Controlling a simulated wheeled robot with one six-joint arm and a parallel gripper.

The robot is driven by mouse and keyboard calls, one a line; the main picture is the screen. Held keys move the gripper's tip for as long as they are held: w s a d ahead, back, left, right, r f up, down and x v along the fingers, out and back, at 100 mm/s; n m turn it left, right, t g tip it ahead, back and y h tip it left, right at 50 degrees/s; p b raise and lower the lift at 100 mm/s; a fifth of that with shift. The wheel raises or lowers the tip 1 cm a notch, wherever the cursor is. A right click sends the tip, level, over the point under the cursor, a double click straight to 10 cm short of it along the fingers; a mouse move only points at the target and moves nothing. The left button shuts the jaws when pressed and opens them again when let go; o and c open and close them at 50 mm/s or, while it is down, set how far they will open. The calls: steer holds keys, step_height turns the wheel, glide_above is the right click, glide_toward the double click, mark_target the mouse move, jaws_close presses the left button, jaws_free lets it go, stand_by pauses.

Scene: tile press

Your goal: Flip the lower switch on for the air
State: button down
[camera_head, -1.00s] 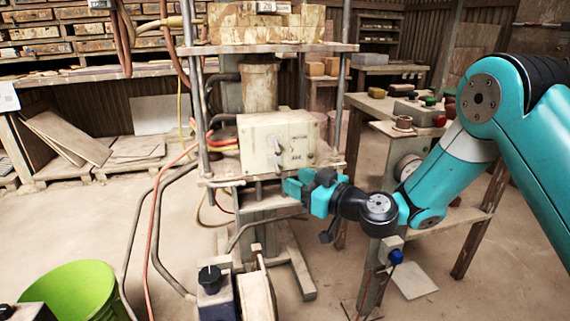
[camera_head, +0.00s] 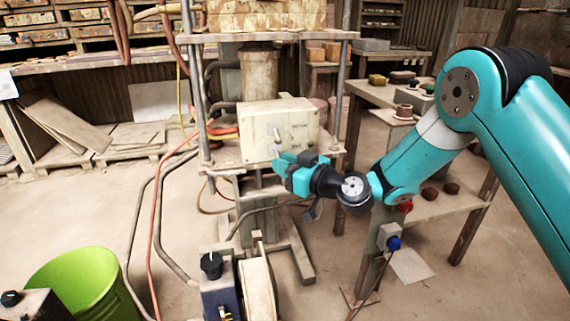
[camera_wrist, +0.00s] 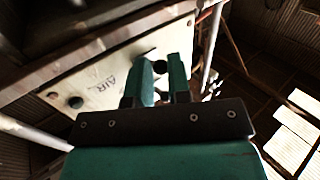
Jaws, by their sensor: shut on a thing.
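The pale switch box (camera_head: 300,118) sits on the press frame, with dark switches and faint lettering on its front. My gripper (camera_head: 280,162) is at the lower part of that front. In the wrist view the box front (camera_wrist: 130,80) carries the label "AIR". There my gripper (camera_wrist: 160,76) has its two teal fingers on either side of a dark round-ended lever, the lower switch (camera_wrist: 160,67), beside the label. The fingers are shut on it. In the head view this switch is hidden by my gripper. I cannot tell its on or off position.
A worktable (camera_head: 440,205) stands to the right, under my arm. A green bin (camera_head: 75,285) and a control box with a black knob (camera_head: 212,268) are in front. Hoses run down the press's left side.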

step_height(320, 180, up, 3)
steer(key=m+g+h+p, duration=0.1)
steer(key=g+p, duration=0.1)
steer(key=p, duration=0.3)
steer(key=m+g+h+p, duration=0.1)
steer(key=h+p, duration=0.1)
steer(key=p, duration=0.4)
steer(key=shift+s+f+m+g, duration=0.1)
steer(key=shift+f+m+g, duration=0.1)
steer(key=shift+m+g, duration=0.15)
